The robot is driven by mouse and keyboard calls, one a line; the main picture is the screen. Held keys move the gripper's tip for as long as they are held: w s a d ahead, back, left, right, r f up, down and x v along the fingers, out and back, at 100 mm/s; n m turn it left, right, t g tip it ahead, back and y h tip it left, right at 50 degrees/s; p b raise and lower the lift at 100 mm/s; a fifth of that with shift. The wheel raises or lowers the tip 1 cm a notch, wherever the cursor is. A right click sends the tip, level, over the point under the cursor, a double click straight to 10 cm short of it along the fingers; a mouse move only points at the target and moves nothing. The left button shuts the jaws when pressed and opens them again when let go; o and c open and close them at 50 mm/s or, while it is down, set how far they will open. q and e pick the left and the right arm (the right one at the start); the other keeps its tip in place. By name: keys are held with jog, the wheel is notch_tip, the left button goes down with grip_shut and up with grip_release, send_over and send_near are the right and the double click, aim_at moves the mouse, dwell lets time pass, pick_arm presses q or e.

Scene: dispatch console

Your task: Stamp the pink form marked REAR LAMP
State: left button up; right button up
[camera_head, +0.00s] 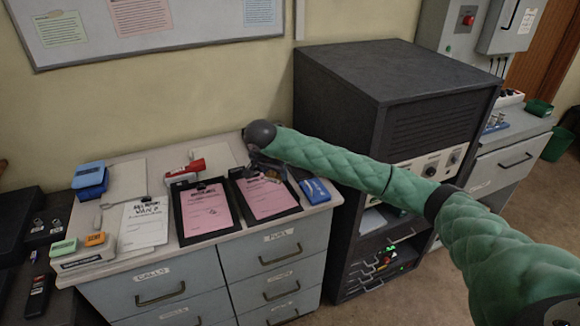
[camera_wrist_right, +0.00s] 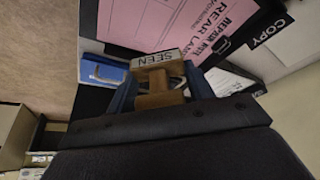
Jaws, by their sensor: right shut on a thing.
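The pink form marked REAR LAMP (camera_wrist_right: 195,28) lies on a dark clipboard in the right wrist view. Two pink forms on dark clipboards lie side by side in the head view, a left one (camera_head: 207,212) and a right one (camera_head: 264,197); their titles are too small to read there. My right gripper (camera_head: 270,176) is over the top end of the right clipboard. It is shut on a wooden-handled stamp (camera_wrist_right: 155,88) labelled SEEN, close to the form; contact cannot be told. My left gripper is not in view.
A blue item (camera_head: 315,190) lies right of the right clipboard. A red-topped item (camera_head: 187,170) stands behind the left one. A white paper (camera_head: 143,223), a blue box (camera_head: 90,179) and small labelled blocks (camera_head: 82,246) are further left. A dark equipment cabinet (camera_head: 390,110) rises at right.

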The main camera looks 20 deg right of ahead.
aim_at(277, 193)
jog(key=shift+d+n, duration=0.2)
jog(key=shift+n, duration=0.4)
jog(key=shift+a+f, duration=0.2)
jog(key=shift+f, duration=0.75)
jog(key=shift+f+b, duration=0.35)
jog(key=shift+f, duration=1.35)
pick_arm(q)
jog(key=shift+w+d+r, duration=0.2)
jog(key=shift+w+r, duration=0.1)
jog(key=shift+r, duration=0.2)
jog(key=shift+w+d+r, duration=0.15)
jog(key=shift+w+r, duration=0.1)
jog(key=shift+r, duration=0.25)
pick_arm(e)
jog(key=shift+d+f, duration=0.1)
jog(key=shift+f, duration=0.25)
pick_arm(q)
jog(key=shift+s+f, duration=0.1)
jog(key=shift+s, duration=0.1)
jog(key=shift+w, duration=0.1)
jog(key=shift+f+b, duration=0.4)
jog(key=shift+b, duration=0.1)
pick_arm(e)
jog(key=shift+f, duration=0.5)
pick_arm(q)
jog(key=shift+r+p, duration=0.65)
pick_arm(e)
jog(key=shift+r, duration=3.5)
